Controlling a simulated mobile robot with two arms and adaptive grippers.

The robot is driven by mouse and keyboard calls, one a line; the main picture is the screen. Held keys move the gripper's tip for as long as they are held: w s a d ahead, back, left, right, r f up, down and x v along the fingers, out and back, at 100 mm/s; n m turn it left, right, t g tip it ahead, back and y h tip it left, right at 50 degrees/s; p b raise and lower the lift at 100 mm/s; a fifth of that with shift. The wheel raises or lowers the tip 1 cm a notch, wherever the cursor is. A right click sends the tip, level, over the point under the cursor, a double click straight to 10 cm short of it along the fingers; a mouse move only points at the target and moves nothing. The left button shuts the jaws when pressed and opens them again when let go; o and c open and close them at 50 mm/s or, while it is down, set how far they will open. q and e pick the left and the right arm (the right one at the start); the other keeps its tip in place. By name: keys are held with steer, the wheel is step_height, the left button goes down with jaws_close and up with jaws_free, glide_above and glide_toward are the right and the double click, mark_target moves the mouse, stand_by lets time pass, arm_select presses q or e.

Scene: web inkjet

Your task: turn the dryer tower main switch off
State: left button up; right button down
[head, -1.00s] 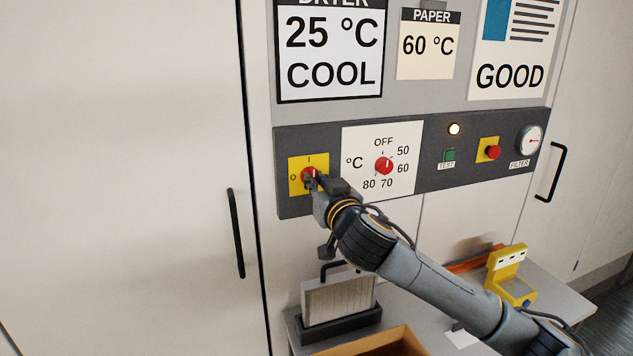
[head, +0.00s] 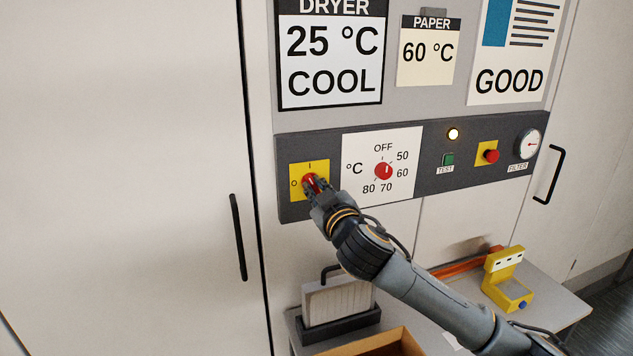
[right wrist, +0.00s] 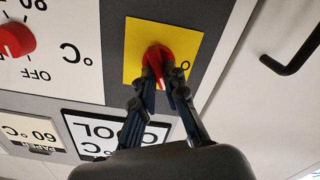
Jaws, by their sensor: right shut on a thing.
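The main switch is a red rotary knob (head: 309,179) on a yellow plate (head: 296,168) at the left end of the dark control strip. The plate has an I mark at its top and an O mark at its left. My right gripper (head: 316,185) is shut on the red knob, its fingers on either side of it. In the right wrist view, which is upside down, the fingers also straddle the red knob (right wrist: 157,55). The O shows at the right there. My left gripper is not in view.
A red temperature dial (head: 383,170) sits just right of the switch. Farther right are a green test button (head: 448,159), a red button (head: 491,156) and a gauge (head: 527,144). Below, a filter (head: 338,300) and a yellow device (head: 507,281) stand on a bench.

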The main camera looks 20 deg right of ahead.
steer(key=n+p, duration=0.4)
steer(key=n, duration=0.2)
steer(key=shift+a+n, duration=0.1)
steer(key=shift+n, duration=0.2)
steer(key=n+p, duration=0.1)
steer(key=n, duration=0.1)
steer(key=shift+n+p, duration=0.3)
steer(key=shift+f+n+p, duration=0.25)
steer(key=shift+n+p, duration=0.65)
steer(key=shift+n, duration=0.7)
steer(key=c, duration=1.4)
jaws_free()
steer(key=s, duration=1.2)
steer(key=shift+d, duration=0.2)
